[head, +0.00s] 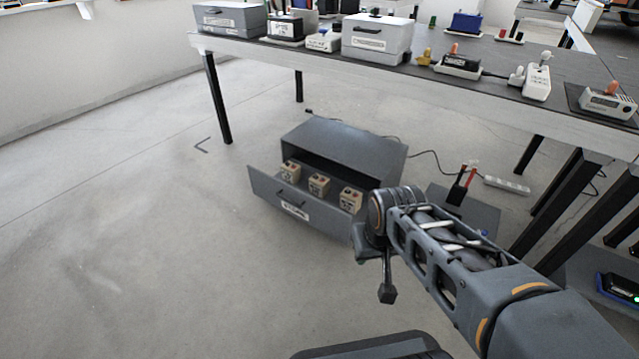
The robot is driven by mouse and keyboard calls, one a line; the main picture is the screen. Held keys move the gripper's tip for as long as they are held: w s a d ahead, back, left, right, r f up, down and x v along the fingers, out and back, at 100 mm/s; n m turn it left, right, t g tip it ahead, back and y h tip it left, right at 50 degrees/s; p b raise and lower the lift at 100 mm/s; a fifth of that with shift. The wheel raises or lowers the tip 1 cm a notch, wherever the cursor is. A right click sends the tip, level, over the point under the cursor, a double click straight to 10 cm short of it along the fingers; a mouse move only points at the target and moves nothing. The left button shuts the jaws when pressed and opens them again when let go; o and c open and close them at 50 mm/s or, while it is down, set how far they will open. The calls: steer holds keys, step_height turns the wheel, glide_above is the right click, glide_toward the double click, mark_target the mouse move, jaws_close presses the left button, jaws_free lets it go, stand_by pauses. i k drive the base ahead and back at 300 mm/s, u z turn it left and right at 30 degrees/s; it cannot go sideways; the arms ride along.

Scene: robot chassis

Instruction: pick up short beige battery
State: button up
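Three small beige box-like batteries sit in a row in the pulled-out drawer (262,194) of a grey cabinet on the floor. They are the left battery (290,171), the middle battery (318,185) and the right battery (350,199). All three have dark and reddish marks on top and look similar in height, so I cannot tell which is the short one. My gripper (378,280) points down in front of and to the right of the drawer, apart from the batteries. It is seen from the side, and its finger opening is not clear.
The grey cabinet (345,143) stands open under a long table (275,50) with cases, chargers and devices on top. Table legs, a power strip (507,185) and cables are to the right. The concrete floor to the left and in front of the drawer is clear.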

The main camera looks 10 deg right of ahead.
mark_target(318, 185)
steer(key=u, duration=0.5)
steer(key=k, duration=1.2)
steer(key=u, duration=0.75)
steer(key=i, duration=2.7)
steer(key=z, duration=1.25)
steer(key=i, duration=1)
steer(key=z, duration=1.3)
steer(key=i, duration=0.25)
steer(key=z, duration=0.15)
